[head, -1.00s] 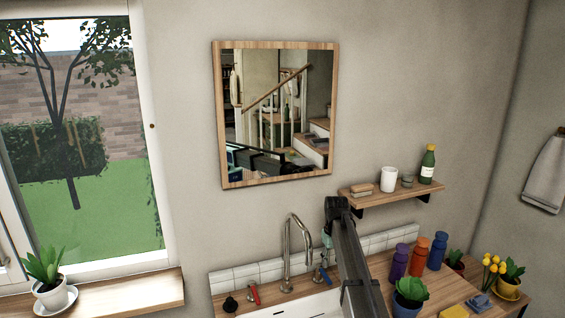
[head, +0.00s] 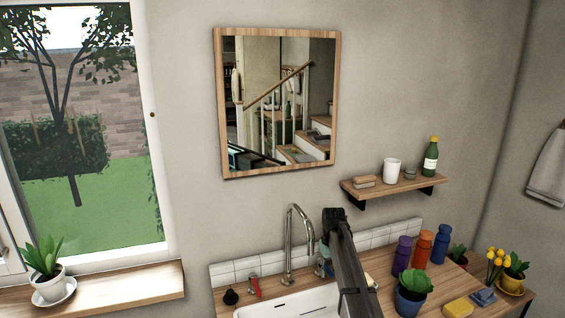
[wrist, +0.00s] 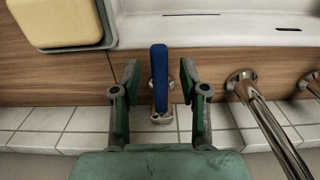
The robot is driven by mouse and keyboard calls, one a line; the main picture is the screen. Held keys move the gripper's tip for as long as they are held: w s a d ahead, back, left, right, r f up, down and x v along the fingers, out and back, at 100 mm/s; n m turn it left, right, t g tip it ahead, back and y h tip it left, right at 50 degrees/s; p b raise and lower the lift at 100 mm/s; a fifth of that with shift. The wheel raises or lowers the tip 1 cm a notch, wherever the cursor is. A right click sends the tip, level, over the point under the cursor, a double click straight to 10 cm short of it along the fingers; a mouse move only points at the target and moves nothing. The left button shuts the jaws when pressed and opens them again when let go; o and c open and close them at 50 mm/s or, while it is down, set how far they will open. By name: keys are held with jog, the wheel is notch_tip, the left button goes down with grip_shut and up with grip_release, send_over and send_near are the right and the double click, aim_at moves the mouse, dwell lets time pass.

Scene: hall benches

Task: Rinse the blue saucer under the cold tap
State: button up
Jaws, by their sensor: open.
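The blue tap lever (wrist: 159,75) stands beside the steel spout in the wrist view. My gripper (wrist: 160,71) is open, with one green-padded finger on each side of the lever. Gaps show between the lever and both fingers. The curved steel spout (head: 290,240) also shows in the wrist view (wrist: 265,118). A red lever (head: 254,286) is left of the spout in the head view. The white sink (head: 290,304) lies in front; my arm hides part of it. I cannot make out a blue saucer in either view.
A pale yellow block (wrist: 58,20) sits on a grey-green dish by the sink. Several bottles, including an orange one (head: 421,247), and a plant in a blue pot (head: 409,302) stand right of my arm. A yellow sponge (head: 458,308) lies at the front right.

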jog(key=shift+f, duration=0.35)
jog(key=shift+w+d+n+p, duration=0.2)
jog(key=shift+d+n, duration=0.25)
jog(key=shift+n, duration=0.45)
jog(key=shift+w+d+n+p, duration=0.1)
jog(key=shift+w+d+n, duration=0.25)
jog(key=shift+n, duration=0.55)
jog(key=shift+s, duration=0.1)
jog(key=shift+d, duration=0.1)
jog(key=shift+w+d+n+p, duration=0.15)
jog(key=shift+w+d+n, duration=0.2)
jog(key=shift+n, duration=0.5)
jog(key=shift+w+d+n+p, duration=0.15)
jog(key=shift+w+d+n, duration=0.2)
jog(key=shift+n, duration=0.5)
jog(key=shift+w, duration=0.1)
